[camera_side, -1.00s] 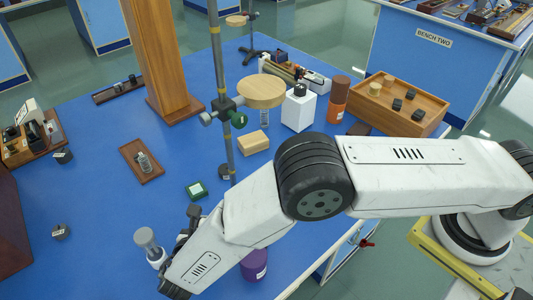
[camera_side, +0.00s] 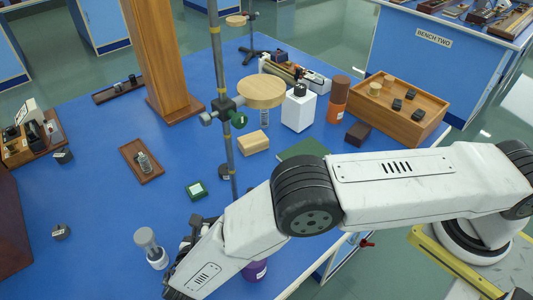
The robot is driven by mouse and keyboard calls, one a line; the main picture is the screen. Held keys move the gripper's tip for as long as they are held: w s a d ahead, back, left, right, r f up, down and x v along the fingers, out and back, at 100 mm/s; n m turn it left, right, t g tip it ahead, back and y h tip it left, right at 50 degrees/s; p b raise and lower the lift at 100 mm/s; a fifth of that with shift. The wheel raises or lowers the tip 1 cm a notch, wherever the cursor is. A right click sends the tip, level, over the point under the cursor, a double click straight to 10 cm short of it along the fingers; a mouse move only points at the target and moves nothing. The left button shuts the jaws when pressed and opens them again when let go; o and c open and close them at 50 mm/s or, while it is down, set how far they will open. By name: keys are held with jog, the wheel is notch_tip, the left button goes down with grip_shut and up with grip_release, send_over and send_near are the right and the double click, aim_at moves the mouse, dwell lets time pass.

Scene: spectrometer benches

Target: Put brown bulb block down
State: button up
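No block clearly recognisable as the brown bulb block shows in or beside my gripper. My gripper (camera_side: 193,234) is low over the front of the blue bench. Only dark parts of it show past my white wrist, so its fingertips and anything between them are hidden. A brown board (camera_side: 151,176) with a small glass piece on it lies flat to the left of the stand. A dark brown block (camera_side: 358,134) rests by the wooden tray at the right. I cannot tell whether either is the bulb block.
A metal stand rod (camera_side: 230,150) with a round wooden plate (camera_side: 261,92) rises beside my gripper. A grey-topped white cylinder (camera_side: 148,242) is close to its left. A purple container (camera_side: 256,270) is partly behind my forearm. Bare blue bench lies at left centre.

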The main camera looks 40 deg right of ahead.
jog(key=shift+o, duration=1.1)
jog(key=shift+r, duration=0.15)
jog(key=shift+v, duration=3.8)
